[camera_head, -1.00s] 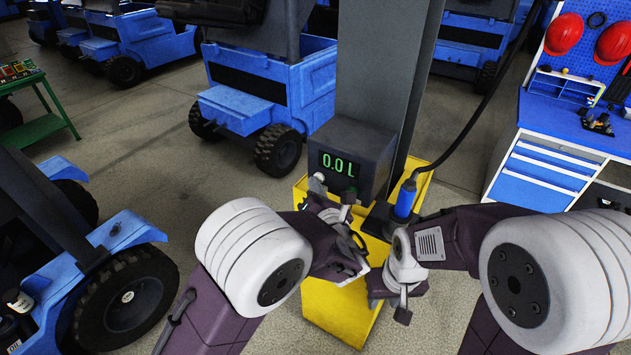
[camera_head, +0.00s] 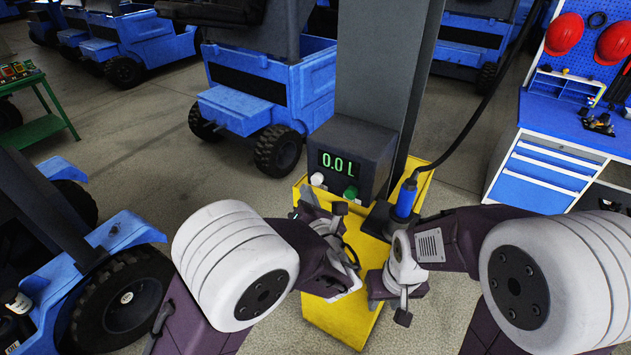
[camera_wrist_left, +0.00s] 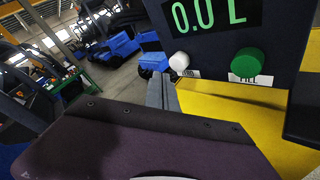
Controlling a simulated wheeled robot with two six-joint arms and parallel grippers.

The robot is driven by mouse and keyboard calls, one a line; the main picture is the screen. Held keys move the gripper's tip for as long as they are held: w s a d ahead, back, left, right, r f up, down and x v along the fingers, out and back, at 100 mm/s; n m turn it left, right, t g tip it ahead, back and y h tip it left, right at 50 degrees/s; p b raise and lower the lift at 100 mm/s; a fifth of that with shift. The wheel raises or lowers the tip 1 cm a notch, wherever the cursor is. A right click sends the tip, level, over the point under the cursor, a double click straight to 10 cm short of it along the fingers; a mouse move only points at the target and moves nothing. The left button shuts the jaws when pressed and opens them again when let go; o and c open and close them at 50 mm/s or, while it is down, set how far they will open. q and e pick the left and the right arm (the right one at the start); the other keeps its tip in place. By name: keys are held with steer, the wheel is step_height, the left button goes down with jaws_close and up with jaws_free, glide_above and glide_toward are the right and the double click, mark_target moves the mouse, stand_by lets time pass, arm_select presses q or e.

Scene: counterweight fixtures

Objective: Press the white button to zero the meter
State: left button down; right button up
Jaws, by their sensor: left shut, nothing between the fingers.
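The white button (camera_head: 317,179) is on the front of the dark meter box (camera_head: 372,150), below its display, which reads 0.0 L in green. It also shows in the left wrist view (camera_wrist_left: 179,62), just beyond the grey fingers. A green button (camera_head: 350,193) sits to its right. My left gripper (camera_head: 307,196) is shut and empty, just in front of and below the white button, with a visible gap. Its fingers also show in the left wrist view (camera_wrist_left: 162,92). My right gripper (camera_head: 403,308) is at the lower right, away from the buttons; its jaw opening is unclear.
The meter box stands on a yellow pedestal (camera_head: 345,318) against a grey column (camera_head: 380,60). A blue-handled nozzle (camera_head: 405,198) with a black hose stands right of the box, near my right arm. Blue vehicles (camera_head: 265,85) stand behind and left. A blue workbench (camera_head: 560,155) is at right.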

arm_select(q)
steer(key=shift+s+a, duration=0.6)
steer(key=shift+s, duration=0.25)
steer(key=shift+s+a, duration=0.6)
steer(key=shift+s, duration=0.25)
